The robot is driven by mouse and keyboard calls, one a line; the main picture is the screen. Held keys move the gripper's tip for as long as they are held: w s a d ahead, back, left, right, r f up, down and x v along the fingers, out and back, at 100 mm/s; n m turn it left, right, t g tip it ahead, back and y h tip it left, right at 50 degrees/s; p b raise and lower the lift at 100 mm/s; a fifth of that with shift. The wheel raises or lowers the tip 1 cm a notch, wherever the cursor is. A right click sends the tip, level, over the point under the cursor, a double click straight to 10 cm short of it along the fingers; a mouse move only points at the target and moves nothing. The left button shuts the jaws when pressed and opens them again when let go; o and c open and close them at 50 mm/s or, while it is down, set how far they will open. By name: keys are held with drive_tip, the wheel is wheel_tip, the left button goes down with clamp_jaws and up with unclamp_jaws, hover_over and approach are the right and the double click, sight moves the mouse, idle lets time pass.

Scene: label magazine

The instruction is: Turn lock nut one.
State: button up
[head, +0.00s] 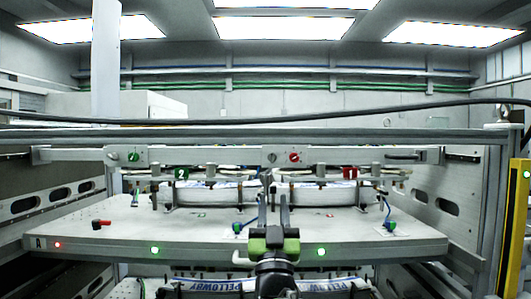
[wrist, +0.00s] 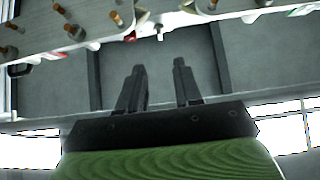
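My gripper (head: 275,190) is in the middle of the head view, in front of the machine, its two fingers pointing up. In the wrist view my gripper (wrist: 158,82) is open, with nothing between the fingers. A red plate marked 1 (head: 350,173) hangs at right of centre, and a green plate marked 2 (head: 182,174) at left of centre. A red round knob (head: 294,157) and a green round knob (head: 133,156) sit on the rail above. I cannot tell which part is lock nut one. My gripper appears apart from all these.
A wide grey deck (head: 130,225) spans the machine, with a red-and-black handle (head: 100,224) and blue fittings (head: 390,226) on it. A dark cable (head: 220,121) crosses above. A yellow post (head: 514,225) stands right. Several copper-coloured pegs (wrist: 73,32) show in the wrist view.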

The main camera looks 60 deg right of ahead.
sight(272, 156)
drive_tip(key=p+x, duration=0.5)
drive_tip(key=x, duration=0.7)
drive_tip(key=shift+r, duration=0.2)
clamp_jaws()
